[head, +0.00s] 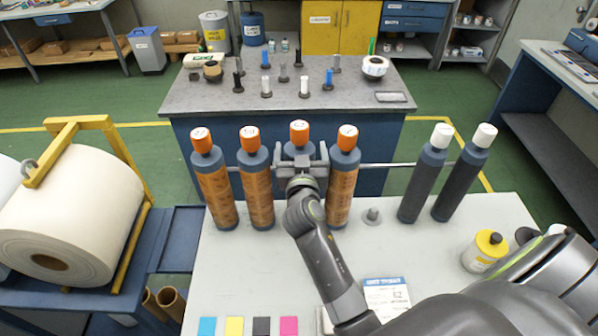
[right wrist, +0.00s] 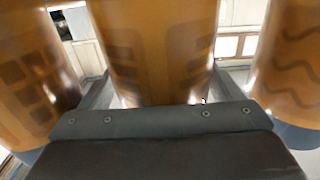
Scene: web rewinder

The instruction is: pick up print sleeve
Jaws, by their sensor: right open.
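Several print sleeves stand upright in a row on the light table, amber with dark printed patterns and orange caps: the first (head: 215,190), the second (head: 257,190), the third (head: 300,135) and the fourth (head: 341,190). My right gripper (head: 302,160) is at the third sleeve and hides much of its body. In the right wrist view that sleeve (right wrist: 152,45) stands between the two open fingers of the gripper (right wrist: 162,90). Whether the fingers touch it I cannot tell. My left gripper is not in view.
Neighbouring sleeves stand close on both sides. Two dark sleeves (head: 423,180) (head: 465,180) with white caps stand to the right. A short grey peg (head: 373,216), a yellow container (head: 485,252) and a printed card (head: 386,295) are on the table (head: 250,270). A big white roll (head: 75,215) is at left.

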